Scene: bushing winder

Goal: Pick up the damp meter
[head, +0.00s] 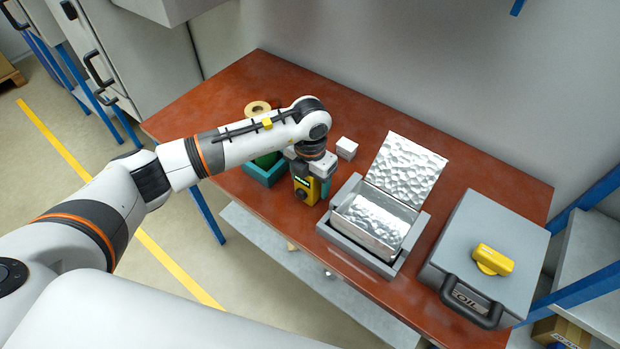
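The damp meter appears to be the yellow and black handheld device (305,191) with a small green display, near the front edge of the red-brown table. My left gripper (312,170) is directly above it, pointing down at its top. The gripper's fingers are largely hidden by its own body and the wrist, so I cannot tell whether they are closed on the device. The device looks upright and close to the table. My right gripper is not in view.
A teal tray (262,176) with a green item stands left of the device, with a tan ring (257,107) behind. A small white box (346,148), an open metal tin (372,222) in a grey tray (349,248), and a grey case (490,245) with a yellow object (492,259) are rightward.

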